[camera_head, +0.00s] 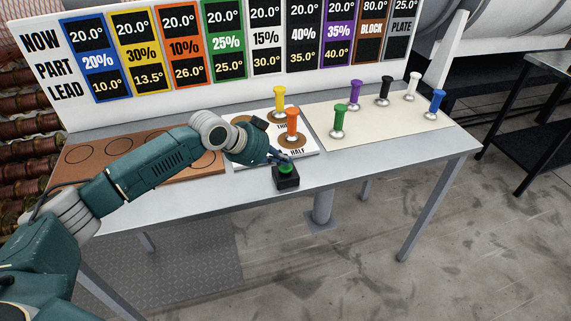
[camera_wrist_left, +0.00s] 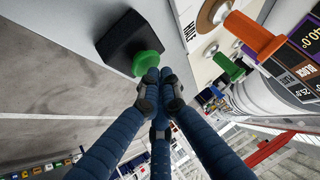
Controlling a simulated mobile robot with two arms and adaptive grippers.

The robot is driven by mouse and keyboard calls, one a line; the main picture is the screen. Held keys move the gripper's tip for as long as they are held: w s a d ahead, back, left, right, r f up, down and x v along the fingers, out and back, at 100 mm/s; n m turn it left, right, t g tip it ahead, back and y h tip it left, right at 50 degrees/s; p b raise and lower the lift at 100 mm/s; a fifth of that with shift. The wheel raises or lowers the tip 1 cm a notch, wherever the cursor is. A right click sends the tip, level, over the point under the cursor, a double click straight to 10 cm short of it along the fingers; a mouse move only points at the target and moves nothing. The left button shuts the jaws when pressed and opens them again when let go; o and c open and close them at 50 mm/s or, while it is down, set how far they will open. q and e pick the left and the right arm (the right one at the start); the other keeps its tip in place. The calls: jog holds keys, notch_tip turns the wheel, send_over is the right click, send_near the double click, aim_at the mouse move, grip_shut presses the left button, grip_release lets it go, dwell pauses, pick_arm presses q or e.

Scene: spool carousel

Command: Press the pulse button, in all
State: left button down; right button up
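The pulse button is a green round cap (camera_head: 285,169) on a black box (camera_head: 287,181) at the table's front edge. In the left wrist view the green cap (camera_wrist_left: 147,64) and black box (camera_wrist_left: 125,40) show just beyond my fingertips. My left gripper (camera_head: 281,160) is shut and empty, its fingertips together in the left wrist view (camera_wrist_left: 155,83). They are at the edge of the green cap, touching or nearly so; I cannot tell whether the cap is pushed down. My right gripper is not in view.
A white mat (camera_head: 308,150) behind the button holds a yellow peg (camera_head: 279,98) and an orange peg (camera_head: 292,120). Several coloured pegs stand on a cream mat (camera_head: 385,133) to the right. A brown board (camera_head: 85,165) lies left. A numbered sign panel (camera_head: 52,95) stands behind.

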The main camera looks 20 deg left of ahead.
aim_at(283, 167)
pick_arm(q)
jog(key=shift+r, duration=0.45)
jog(key=shift+r, duration=0.1)
notch_tip(283, 167, up, 5)
jog(key=p, duration=0.5)
dwell(0.5)
